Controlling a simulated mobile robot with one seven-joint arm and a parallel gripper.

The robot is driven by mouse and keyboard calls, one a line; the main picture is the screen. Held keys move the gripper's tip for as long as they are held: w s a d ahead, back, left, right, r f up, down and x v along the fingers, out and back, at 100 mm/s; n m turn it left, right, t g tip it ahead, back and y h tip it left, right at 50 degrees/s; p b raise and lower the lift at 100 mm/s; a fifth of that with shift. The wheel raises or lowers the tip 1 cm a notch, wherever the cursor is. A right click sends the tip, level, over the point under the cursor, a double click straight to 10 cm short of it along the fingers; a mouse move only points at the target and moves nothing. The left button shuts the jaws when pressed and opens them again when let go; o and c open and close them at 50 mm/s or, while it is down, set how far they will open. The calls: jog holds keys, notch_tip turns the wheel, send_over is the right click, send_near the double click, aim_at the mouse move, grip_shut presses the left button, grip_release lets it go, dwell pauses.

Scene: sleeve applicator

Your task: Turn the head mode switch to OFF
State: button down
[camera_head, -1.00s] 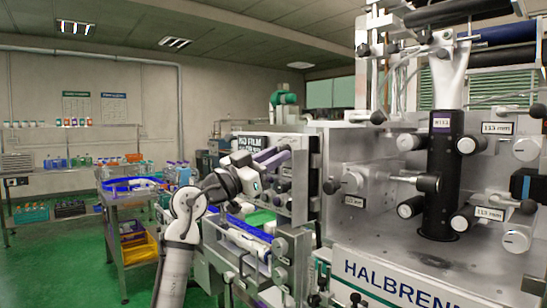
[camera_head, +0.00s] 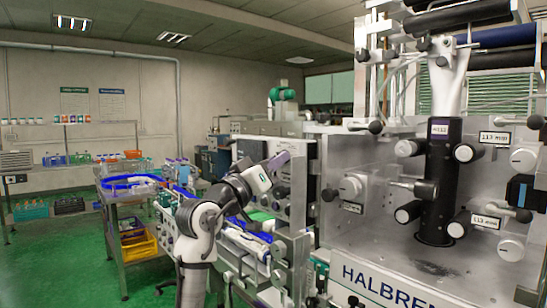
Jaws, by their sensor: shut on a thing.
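My gripper (camera_head: 280,159) is at the upper part of the narrow upright control panel (camera_head: 297,198), left of the large machine face. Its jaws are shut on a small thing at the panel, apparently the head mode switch. The switch itself is hidden behind the fingers and wrist, so I cannot read its position. Dark round knobs (camera_head: 282,191) show on the panel just below the gripper. My white arm rises from the bottom of the view and bends right to the panel.
The large machine face (camera_head: 375,220) on the right carries projecting knobs, a dark column (camera_head: 440,190) and rollers. A conveyor (camera_head: 245,240) runs below my gripper. A cart (camera_head: 125,225) with blue and yellow trays stands left. Green floor is open at the far left.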

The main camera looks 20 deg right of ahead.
jog(key=shift+r+n+t+y+p, duration=0.15)
jog(key=shift+n+t+y+p, duration=0.4)
jog(key=shift+n, duration=0.95)
jog(key=c, duration=1.2)
grip_release()
jog(key=shift+s, duration=0.1)
jog(key=b+v, duration=0.4)
jog(key=v, duration=0.9)
jog(key=shift+s+a, duration=0.15)
jog(key=shift+a, duration=0.2)
